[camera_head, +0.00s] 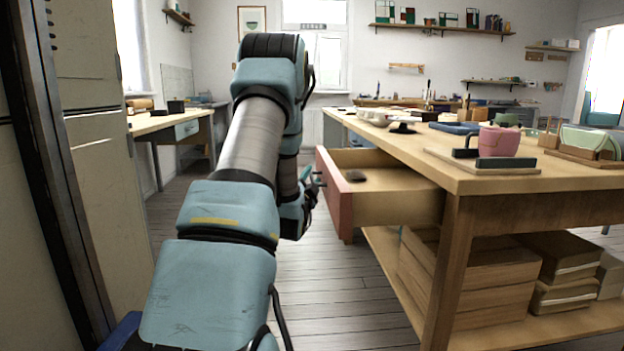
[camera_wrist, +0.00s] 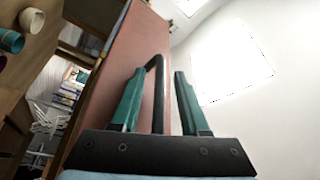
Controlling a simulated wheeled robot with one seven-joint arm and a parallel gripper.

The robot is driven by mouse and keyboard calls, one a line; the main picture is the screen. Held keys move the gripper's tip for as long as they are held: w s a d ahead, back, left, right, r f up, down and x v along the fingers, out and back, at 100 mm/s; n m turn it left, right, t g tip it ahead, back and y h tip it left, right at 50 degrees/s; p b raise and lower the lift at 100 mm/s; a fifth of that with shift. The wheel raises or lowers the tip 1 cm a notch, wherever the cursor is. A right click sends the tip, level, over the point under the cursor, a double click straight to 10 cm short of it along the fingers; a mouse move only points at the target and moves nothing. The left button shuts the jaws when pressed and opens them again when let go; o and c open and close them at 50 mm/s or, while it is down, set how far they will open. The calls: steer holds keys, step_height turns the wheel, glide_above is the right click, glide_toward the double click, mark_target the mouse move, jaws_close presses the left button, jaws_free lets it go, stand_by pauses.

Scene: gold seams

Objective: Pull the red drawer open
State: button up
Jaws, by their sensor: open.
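The red drawer (camera_head: 333,195) stands pulled well out of the wooden workbench (camera_head: 480,180), its pale wooden inside showing from above. In the wrist view, the red drawer front (camera_wrist: 115,85) runs up the picture beside the fingers. Its black bar handle (camera_wrist: 158,95) stands between the two teal fingers of my gripper (camera_wrist: 160,74). The fingers are apart, with a clear gap between the handle and the right finger. In the head view, my gripper (camera_head: 314,181) is at the drawer front, partly hidden by my arm.
A pink cup (camera_head: 498,140) and other pottery things stand on the workbench top. Boxes (camera_head: 470,290) fill its lower shelf. A pale cabinet (camera_head: 105,150) stands at the left. The plank floor (camera_head: 330,300) in front of the drawer is clear.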

steer(key=v, duration=1.1)
steer(key=shift+w, duration=0.15)
steer(key=s+f+n+g+y, duration=0.3)
steer(key=s+f+n+g, duration=0.35)
steer(key=g, duration=0.35)
steer(key=s+n+g+y, duration=0.1)
steer(key=s+n+g, duration=0.6)
steer(key=s, duration=1.3)
step_height(320, 180, up, 32)
steer(key=g+p, duration=0.1)
steer(key=p, duration=3)
steer(key=shift+f+m, duration=0.25)
steer(key=shift+m, duration=0.1)
